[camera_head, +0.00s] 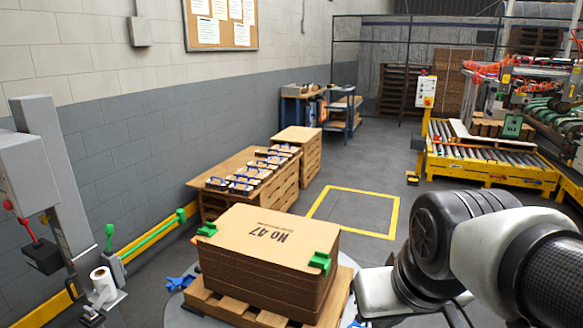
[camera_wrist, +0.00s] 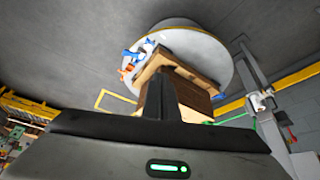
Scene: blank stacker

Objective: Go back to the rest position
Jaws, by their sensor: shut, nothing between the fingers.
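My arm reaches in from the right edge of the head view, and its wrist end runs down to the bottom edge, where the fingers are not clearly seen. In the wrist view my gripper (camera_wrist: 165,85) is shut and empty, its dark fingers together in front of the stack. The stack of brown cardboard sheets (camera_head: 270,258), marked "No 47", sits on a wooden pallet (camera_head: 235,311). Green corner pieces (camera_head: 320,262) sit on its top. In the head view my arm is right of the stack, with a visible gap.
The pallet stands on a round grey turntable (camera_wrist: 190,45). A wrapping mast (camera_head: 55,180) stands at left. Several blue-handled items (camera_head: 250,172) lie on a stack behind. A yellow floor square (camera_head: 350,192) is empty. A roller conveyor (camera_head: 480,155) stands at right.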

